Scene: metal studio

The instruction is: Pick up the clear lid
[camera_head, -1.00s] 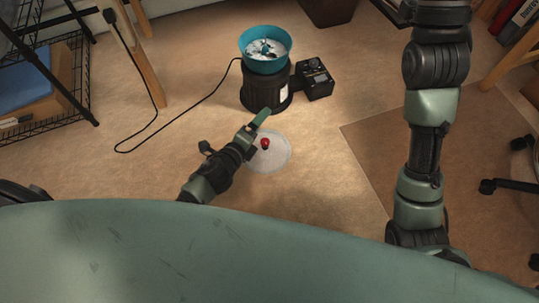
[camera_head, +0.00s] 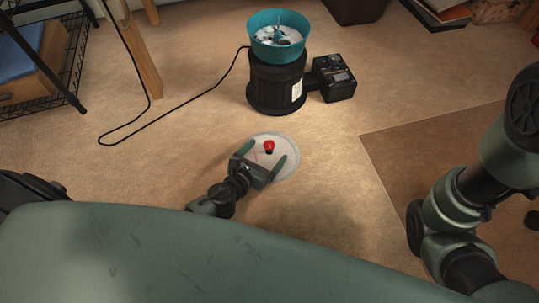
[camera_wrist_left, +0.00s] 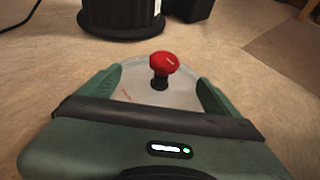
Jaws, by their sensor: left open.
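The clear lid (camera_head: 292,160) lies flat on the floor in front of the machine, a see-through disc with a red knob (camera_head: 269,146) on a dark stem. My left gripper (camera_head: 264,156) is open just above the lid, with its two green fingers on either side of the knob and a gap between. In the left wrist view the lid (camera_wrist_left: 185,92) spreads between and beyond the open fingers, and the red knob (camera_wrist_left: 164,63) stands ahead of the palm, not gripped. My right arm shows at the right of the head view, but its gripper is out of sight.
A black cylindrical machine (camera_head: 270,90) with a teal bowl (camera_head: 278,30) stands behind the lid, with a black control box (camera_head: 334,78) beside it. Its cord (camera_head: 170,125) loops left over the floor. A wire shelf (camera_head: 50,60) is at upper left. Floor right of the lid is clear.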

